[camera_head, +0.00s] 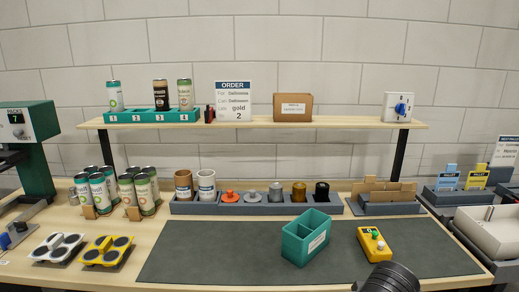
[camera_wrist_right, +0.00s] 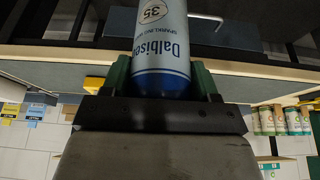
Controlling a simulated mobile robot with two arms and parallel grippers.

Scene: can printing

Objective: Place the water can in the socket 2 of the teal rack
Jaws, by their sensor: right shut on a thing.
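My right gripper (camera_wrist_right: 162,78) is shut on a pale blue can (camera_wrist_right: 160,50) with a dark blue end and the lettering "Dalbise..."; part of the can is cut off by the top of the right wrist view. I take it for the water can. The teal rack (camera_head: 150,117) stands on the shelf at the left, with sockets numbered 1 to 4. Socket 2 (camera_head: 137,116) looks empty. A white-green can (camera_head: 115,96) is in socket 1, a dark can (camera_head: 160,95) in socket 3 and a green can (camera_head: 184,94) in socket 4. My left gripper is not in view.
Several cans (camera_head: 110,188) stand at the left below the shelf (camera_head: 345,123). A grey tray (camera_head: 260,208) holds cups and coloured pieces. A teal carrier (camera_head: 306,238) and a yellow button box (camera_head: 375,244) are on the dark mat (camera_head: 210,250), whose left part is clear.

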